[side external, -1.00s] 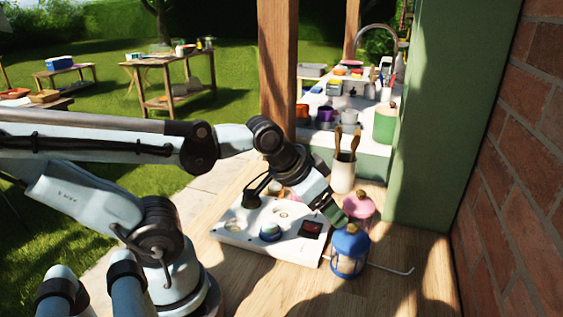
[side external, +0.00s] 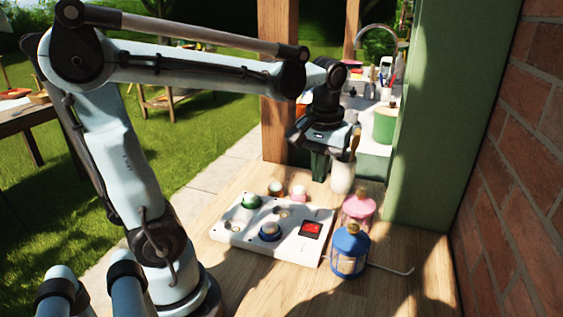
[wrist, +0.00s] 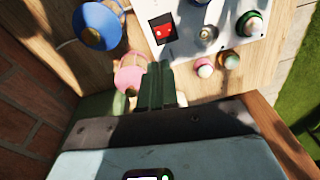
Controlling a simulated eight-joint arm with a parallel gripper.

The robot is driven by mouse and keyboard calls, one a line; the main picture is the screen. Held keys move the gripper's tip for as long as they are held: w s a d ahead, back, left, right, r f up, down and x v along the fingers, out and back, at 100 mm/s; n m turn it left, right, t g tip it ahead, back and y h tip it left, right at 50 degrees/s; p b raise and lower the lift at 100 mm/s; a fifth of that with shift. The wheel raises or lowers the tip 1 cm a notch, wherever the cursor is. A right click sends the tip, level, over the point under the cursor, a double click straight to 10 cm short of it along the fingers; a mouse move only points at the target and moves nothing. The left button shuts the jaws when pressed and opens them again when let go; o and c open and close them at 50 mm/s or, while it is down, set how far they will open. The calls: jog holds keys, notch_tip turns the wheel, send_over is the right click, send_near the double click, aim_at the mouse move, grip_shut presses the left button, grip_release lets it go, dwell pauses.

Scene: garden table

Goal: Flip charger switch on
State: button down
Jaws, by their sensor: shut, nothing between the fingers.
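The charger is a white panel (side external: 246,237) lying on the wooden table, with round sockets along it. Its switch (side external: 311,229) is a rocker in a black frame at the right end and shows bright red; the switch also shows in the wrist view (wrist: 163,32). A green-rimmed round piece (side external: 250,201) and a blue-rimmed one (side external: 269,231) sit on the panel. My gripper (side external: 319,172) is raised behind the panel, clear of the switch. Its green fingers are together and empty, also in the wrist view (wrist: 156,74).
A blue lantern (side external: 350,251) and a pink lantern (side external: 359,209) stand right of the panel. Two small round pieces, brown-topped (side external: 275,188) and pink (side external: 298,193), are behind it. A white utensil pot (side external: 343,176) stands close to my gripper. A green post and brick wall bound the right.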

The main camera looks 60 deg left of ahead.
aim_at(307, 225)
jog(key=shift+w+a+r+n+g, duration=0.15)
jog(key=shift+a+n+g, duration=0.25)
jog(key=shift+n, duration=0.05)
jog(key=shift+w+a+r+n+g, duration=0.1)
jog(key=shift+w+a+n+g, duration=0.05)
jog(key=shift+a+n+g, duration=0.25)
jog(key=f, duration=0.9)
jog(key=s+a+f, duration=0.1)
jog(key=f, duration=0.4)
jog(key=shift+s, duration=0.1)
jog(key=shift+a+f, duration=0.1)
jog(key=shift+f, duration=0.05)
dwell(0.3)
jog(key=shift+w+d+r, duration=0.2)
jog(key=shift+w+d, duration=0.3)
jog(key=shift+d, duration=0.05)
